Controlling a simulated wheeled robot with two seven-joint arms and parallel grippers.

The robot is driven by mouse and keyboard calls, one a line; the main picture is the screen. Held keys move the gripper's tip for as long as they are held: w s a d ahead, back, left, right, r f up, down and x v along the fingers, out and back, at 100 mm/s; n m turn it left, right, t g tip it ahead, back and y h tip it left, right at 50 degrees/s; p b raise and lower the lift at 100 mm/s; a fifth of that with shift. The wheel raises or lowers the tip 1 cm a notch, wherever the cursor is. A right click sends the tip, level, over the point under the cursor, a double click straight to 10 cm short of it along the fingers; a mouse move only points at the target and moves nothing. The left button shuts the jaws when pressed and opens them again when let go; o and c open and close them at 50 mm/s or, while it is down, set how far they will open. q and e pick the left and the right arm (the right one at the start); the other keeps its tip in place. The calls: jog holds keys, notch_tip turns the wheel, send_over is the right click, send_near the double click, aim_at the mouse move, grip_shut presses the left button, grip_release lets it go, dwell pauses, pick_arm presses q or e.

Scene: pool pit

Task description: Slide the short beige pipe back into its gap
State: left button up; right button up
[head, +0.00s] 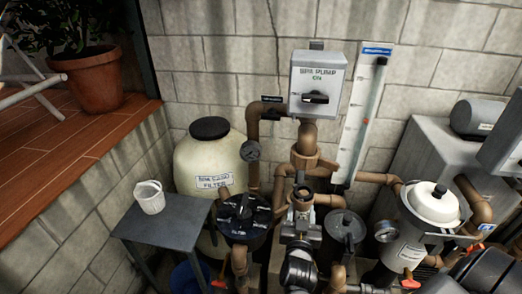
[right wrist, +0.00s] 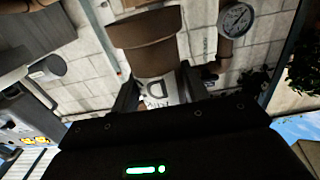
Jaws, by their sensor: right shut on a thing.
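In the right wrist view, my right gripper (right wrist: 158,82) is shut on the short beige pipe (right wrist: 149,55), which looks brown here. The pipe has a wider collar at its far end and a white label, partly cut off, near the fingers. In the head view, brown pipework (head: 306,140) runs down below the spa pump switch box. I cannot tell the held pipe or the gap apart clearly there. My left gripper is in neither view.
The switch box (head: 317,80) is on the wall.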

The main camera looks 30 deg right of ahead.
jog(key=shift+x, duration=1.8)
jog(key=shift+w+a+r, duration=0.1)
jog(key=shift+a, duration=0.05)
jog(key=shift+p, duration=0.75)
jog(key=shift+x, duration=1.5)
dwell(0.9)
jog(key=shift+x, duration=1.5)
dwell(0.8)
jog(key=shift+w, duration=0.1)
dwell(0.5)
